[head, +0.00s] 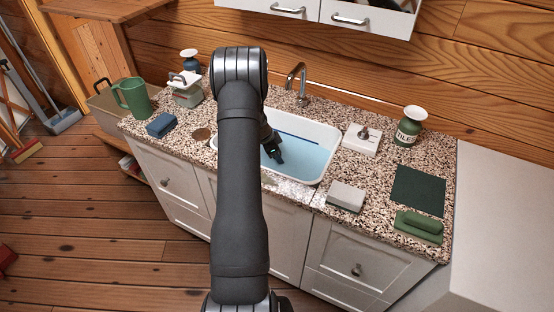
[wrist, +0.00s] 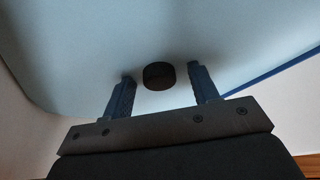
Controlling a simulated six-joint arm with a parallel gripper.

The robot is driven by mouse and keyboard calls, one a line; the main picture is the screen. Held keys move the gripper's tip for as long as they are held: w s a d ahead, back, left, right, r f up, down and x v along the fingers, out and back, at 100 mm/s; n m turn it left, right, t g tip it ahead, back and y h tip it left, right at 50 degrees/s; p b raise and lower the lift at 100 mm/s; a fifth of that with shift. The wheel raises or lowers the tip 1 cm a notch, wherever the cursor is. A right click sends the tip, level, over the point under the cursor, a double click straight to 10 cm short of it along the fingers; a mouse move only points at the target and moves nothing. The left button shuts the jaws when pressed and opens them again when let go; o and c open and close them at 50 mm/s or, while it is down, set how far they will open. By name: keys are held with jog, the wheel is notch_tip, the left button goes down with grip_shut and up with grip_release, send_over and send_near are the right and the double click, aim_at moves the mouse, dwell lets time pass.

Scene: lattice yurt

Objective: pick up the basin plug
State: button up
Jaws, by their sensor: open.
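The basin plug (wrist: 158,76) is a small, dark, round piece on the pale blue-grey floor of the basin in the wrist view. My gripper (wrist: 162,79) is open, with one finger on each side of the plug and a gap on both sides. I cannot tell how far the fingertips are above the floor. In the head view my gripper (head: 275,153) reaches down into the white basin (head: 308,160), which looks light blue inside. The plug is not visible there.
A tap (head: 297,80) stands behind the basin. A white soap-dish-like block (head: 362,145), a grey block (head: 346,196) and a labelled jar (head: 409,128) are to its right. The basin walls enclose my gripper.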

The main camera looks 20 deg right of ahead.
jog(key=c, duration=1)
